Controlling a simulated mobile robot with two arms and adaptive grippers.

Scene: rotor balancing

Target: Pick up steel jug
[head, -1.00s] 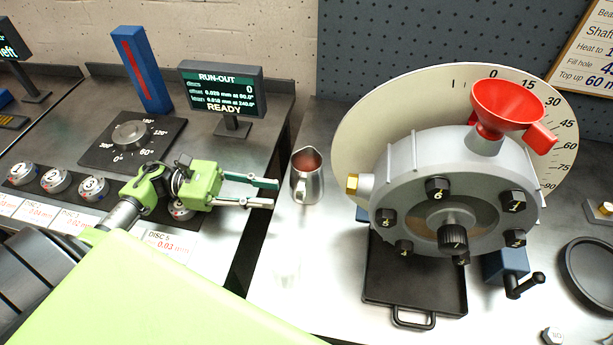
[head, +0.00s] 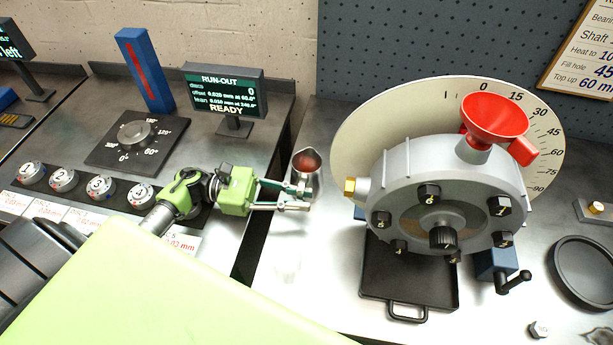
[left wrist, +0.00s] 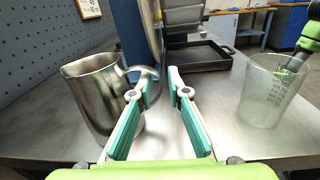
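The steel jug (head: 309,175) stands on the bench left of the round housing, its red-brown inside showing. In the left wrist view the jug (left wrist: 92,92) is upright at left, its handle (left wrist: 151,71) towards the fingers. My left gripper (head: 297,197) is at the jug in the head view, fingers apart. In the left wrist view the left gripper (left wrist: 160,88) is open; its left finger overlaps the handle, and I cannot tell whether it touches. A green and black part, seemingly of my right gripper (left wrist: 302,50), shows at the right edge; its fingers are unclear.
A clear beaker (left wrist: 266,98) stands right of the gripper. The grey housing (head: 400,170) with a red funnel (head: 494,117) stands right of the jug, above a black tray (head: 375,285). The run-out display (head: 224,92) is behind left. Bench in front of the jug is mostly clear.

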